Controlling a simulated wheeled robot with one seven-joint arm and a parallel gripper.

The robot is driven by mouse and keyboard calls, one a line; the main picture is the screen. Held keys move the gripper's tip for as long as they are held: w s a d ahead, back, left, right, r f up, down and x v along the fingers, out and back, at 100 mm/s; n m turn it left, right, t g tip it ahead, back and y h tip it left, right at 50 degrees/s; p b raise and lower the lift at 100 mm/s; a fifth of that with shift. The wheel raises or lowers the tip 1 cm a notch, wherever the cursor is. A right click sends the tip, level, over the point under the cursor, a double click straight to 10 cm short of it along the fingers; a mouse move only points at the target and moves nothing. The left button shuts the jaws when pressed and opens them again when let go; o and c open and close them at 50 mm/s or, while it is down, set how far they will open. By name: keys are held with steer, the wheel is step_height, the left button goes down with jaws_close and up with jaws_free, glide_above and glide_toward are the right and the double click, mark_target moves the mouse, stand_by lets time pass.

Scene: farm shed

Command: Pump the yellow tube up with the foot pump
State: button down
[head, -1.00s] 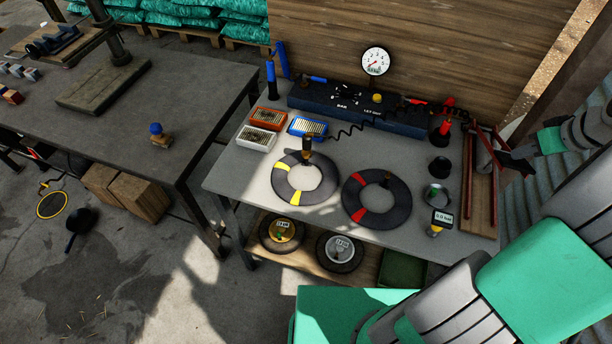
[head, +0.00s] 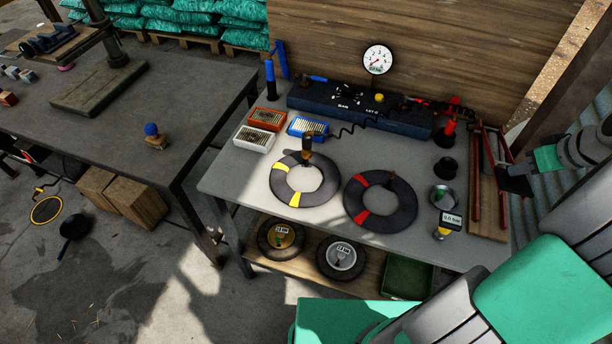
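The yellow tube, a black ring with yellow bands (head: 326,190), lies flat on the grey workbench. A brown-and-black fitting (head: 307,146) stands at its far rim; a coiled black hose leads from there toward the dark blue console (head: 350,108). A round white gauge (head: 378,58) stands above the console. I cannot clearly identify the foot pump; a dark domed object with a handle (head: 76,224) lies on the floor at the left.
A red-banded tube (head: 401,188) lies right of the yellow one. A small display gauge (head: 451,222), cups and a red-topped tool (head: 446,133) crowd the bench's right side. Wheels (head: 342,257) sit on the lower shelf. Open floor lies at the lower left.

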steer(key=shift+f, duration=0.1)
step_height(320, 180, down, 5)
steer(key=s+b, duration=0.1)
steer(key=b, duration=0.4)
step_height(320, 180, up, 13)
steer(key=w+p, duration=0.2)
steer(key=p, duration=0.9)
steer(key=shift+d+p, duration=0.2)
steer(key=shift+p, duration=0.1)
steer(key=shift+w+f, duration=0.1)
steer(key=shift+f, duration=0.05)
steer(key=shift+s+a+f+b, duration=0.1)
steer(key=shift+s+f+b, duration=0.1)
steer(key=shift+f+b, duration=1)
steer(key=shift+s+a+f+b, duration=0.1)
steer(key=shift+s+f+b, duration=0.1)
steer(key=shift+f+b, duration=0.95)
steer(key=shift+s+f+b, duration=0.2)
steer(key=shift+f+b, duration=0.7)
steer(key=shift+f, duration=0.5)
